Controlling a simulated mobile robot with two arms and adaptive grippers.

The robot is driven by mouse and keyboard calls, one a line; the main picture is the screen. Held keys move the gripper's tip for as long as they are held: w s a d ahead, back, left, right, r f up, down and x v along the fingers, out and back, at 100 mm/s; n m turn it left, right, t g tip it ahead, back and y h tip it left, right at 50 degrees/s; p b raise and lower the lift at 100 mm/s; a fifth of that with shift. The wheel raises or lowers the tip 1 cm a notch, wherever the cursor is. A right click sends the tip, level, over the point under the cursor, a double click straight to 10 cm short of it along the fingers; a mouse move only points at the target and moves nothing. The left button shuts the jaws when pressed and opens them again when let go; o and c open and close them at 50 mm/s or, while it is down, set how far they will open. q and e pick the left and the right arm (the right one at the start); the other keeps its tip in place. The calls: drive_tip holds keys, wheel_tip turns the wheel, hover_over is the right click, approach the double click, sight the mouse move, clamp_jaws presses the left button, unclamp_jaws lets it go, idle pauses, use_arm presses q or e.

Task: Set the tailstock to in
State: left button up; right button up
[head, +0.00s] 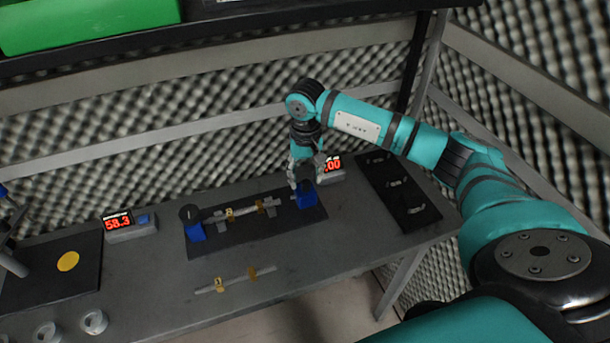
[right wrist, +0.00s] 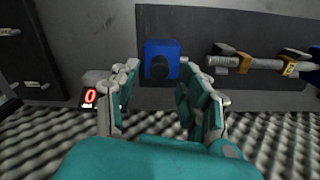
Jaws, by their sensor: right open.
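A dark fixture plate (head: 270,240) on the grey table carries a blue block at each end. The right-hand blue block (head: 307,198), likely the tailstock, also shows in the right wrist view (right wrist: 160,47) with a black round knob (right wrist: 157,68) on it. My right gripper (head: 305,180) is over this block. In the right wrist view its open fingers stand on either side of the block's knob, with nothing held. The left-hand blue block (head: 197,232) has a black knob (head: 189,213). A shaft with yellow tags (head: 245,210) lies between the blocks. My left gripper is not in view.
A second tagged shaft (head: 235,282) lies on the table in front. Red displays (head: 118,222) and (right wrist: 90,96) stand beside the plate. A dark tray with small parts (head: 398,190) is at right; a dark mat with a yellow disc (head: 68,261) is at left.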

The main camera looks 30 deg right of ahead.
drive_tip(key=shift+f, duration=1.1)
clamp_jaws()
